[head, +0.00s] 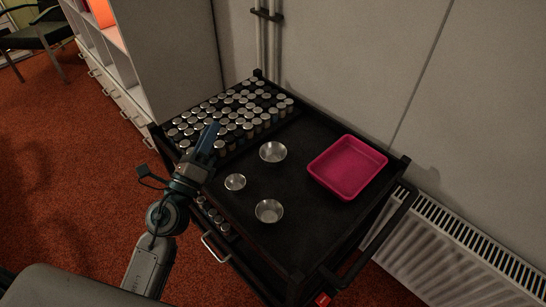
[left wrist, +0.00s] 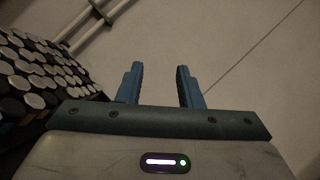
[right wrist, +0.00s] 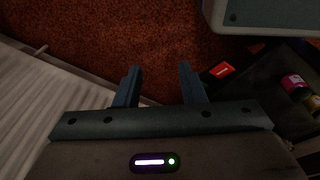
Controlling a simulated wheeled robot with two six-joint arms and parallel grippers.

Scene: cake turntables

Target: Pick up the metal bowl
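Three metal bowls stand upright on the black top of the cart: one at the back (head: 272,152), a smaller one at the left (head: 235,182) and one at the front (head: 269,211). All look empty. My left gripper (head: 209,138) is raised to the left of the bowls, in front of the cans in the head view. Its fingers are apart with nothing between them in the left wrist view (left wrist: 160,85). My right gripper (right wrist: 158,85) is open and empty, pointing toward the red carpet; it is not seen in the head view.
A pink tray (head: 347,168) lies empty on the right of the cart top (head: 310,215). Many metal-topped cans (head: 247,113) fill the back left. A wall stands behind, and a radiator (head: 465,250) is at the right. The cart has raised rails and a handle.

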